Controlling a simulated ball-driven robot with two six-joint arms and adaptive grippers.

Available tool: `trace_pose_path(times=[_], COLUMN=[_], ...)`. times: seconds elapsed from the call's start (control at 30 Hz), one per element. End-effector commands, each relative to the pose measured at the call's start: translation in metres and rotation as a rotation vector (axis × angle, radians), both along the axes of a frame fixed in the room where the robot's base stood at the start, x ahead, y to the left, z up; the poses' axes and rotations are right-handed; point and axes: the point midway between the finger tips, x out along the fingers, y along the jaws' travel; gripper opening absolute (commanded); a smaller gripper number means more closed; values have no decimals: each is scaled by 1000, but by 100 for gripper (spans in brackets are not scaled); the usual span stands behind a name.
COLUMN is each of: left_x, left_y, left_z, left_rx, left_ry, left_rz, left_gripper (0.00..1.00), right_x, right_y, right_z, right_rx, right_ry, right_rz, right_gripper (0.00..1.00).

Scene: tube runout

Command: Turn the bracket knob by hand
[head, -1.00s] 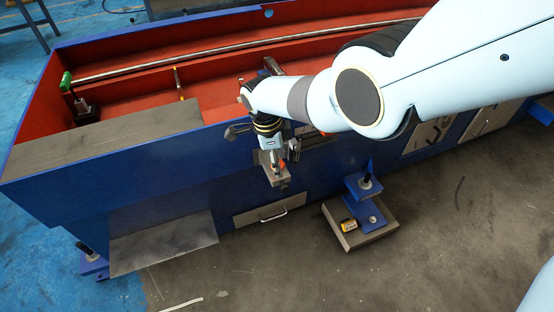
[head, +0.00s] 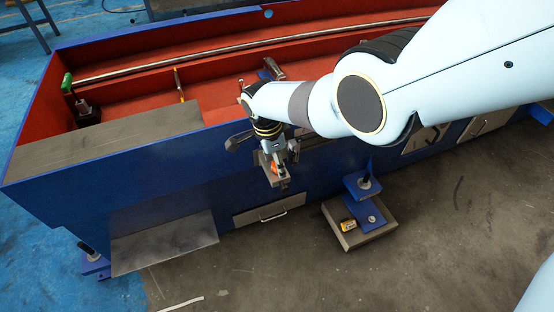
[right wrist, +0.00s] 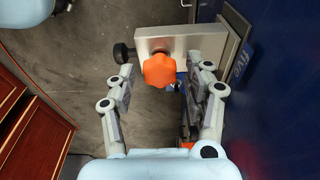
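The orange lobed knob (right wrist: 160,70) sits on the face of a pale metal bracket (right wrist: 180,42) in the right wrist view. A small black knob sticks out of the bracket's left side. My right gripper (right wrist: 163,72) is open, with one finger on each side of the orange knob and a visible gap to both. I cannot tell how deep the fingertips reach. In the head view the bracket (head: 271,179) juts from the blue bench's front, with the orange knob (head: 277,170) partly hidden by my right gripper (head: 273,160). My left gripper is not in view.
The long blue bench (head: 120,170) with a red trough (head: 140,92) runs behind the bracket. A drawer (head: 275,212) with a handle is below it. A levelling foot (head: 365,225) stands on a block at right. The floor in front is mostly clear.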

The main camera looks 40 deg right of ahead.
Motion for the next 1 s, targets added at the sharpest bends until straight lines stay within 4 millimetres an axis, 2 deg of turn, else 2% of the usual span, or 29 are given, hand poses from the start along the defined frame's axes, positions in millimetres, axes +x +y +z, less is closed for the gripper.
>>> trace_pose_path(times=[0.33, 0.8, 1.0], left_x=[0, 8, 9], left_y=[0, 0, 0], left_z=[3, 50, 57], left_rx=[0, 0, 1], left_ry=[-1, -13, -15], left_rz=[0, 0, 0], left_gripper=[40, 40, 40], right_x=[0, 1, 0], right_y=[0, 0, 0], right_z=[4, 55, 61], right_rx=[0, 0, 0], right_ry=[0, -2, -1], right_rz=[-3, -4, -4], right_gripper=[56, 56, 56])
